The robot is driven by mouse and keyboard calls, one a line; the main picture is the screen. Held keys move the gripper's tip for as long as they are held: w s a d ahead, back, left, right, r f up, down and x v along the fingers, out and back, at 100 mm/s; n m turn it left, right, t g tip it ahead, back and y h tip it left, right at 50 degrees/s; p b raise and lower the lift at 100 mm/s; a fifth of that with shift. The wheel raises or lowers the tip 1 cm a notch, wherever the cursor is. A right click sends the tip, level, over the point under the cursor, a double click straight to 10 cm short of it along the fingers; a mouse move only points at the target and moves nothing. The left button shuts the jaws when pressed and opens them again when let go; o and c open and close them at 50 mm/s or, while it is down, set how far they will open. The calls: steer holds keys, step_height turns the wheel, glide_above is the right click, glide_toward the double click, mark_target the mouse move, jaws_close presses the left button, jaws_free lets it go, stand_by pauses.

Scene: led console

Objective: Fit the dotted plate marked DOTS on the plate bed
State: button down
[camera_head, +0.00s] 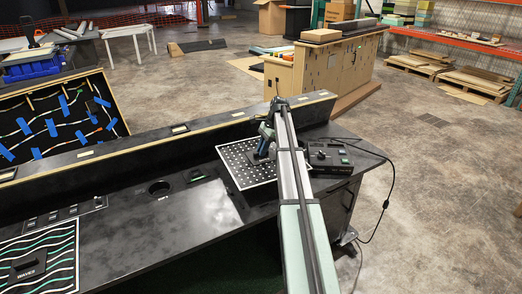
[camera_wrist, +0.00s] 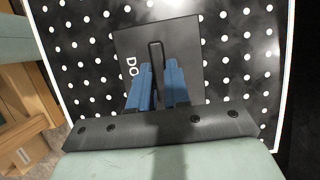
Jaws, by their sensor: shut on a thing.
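The dotted plate (camera_head: 233,160) is black with white dots and a pale rim. It is at the right part of the console in the head view and fills much of the wrist view (camera_wrist: 85,60). My gripper (camera_head: 262,154) is shut on the plate's black handle; its blue fingers (camera_wrist: 158,82) flank the handle in the wrist view. The label beside the handle is partly hidden, with "DO" readable. I cannot tell whether the plate is raised or resting. A bare, lighter grey rectangle (camera_head: 195,217), possibly the plate bed, lies left of the plate.
A plate marked WAVES (camera_head: 55,247) lies at the console's left. A black control box (camera_head: 330,158) with a cable stands close right of my arm. A raised ledge (camera_head: 120,145) runs along the back.

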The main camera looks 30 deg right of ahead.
mark_target(262, 161)
steer(key=shift+s+n, duration=0.1)
steer(key=shift+n, duration=0.5)
steer(key=shift+a+f, duration=0.1)
steer(key=shift+f, duration=3.15)
steer(key=shift+f, duration=1.1)
steer(key=c, duration=1)
jaws_free()
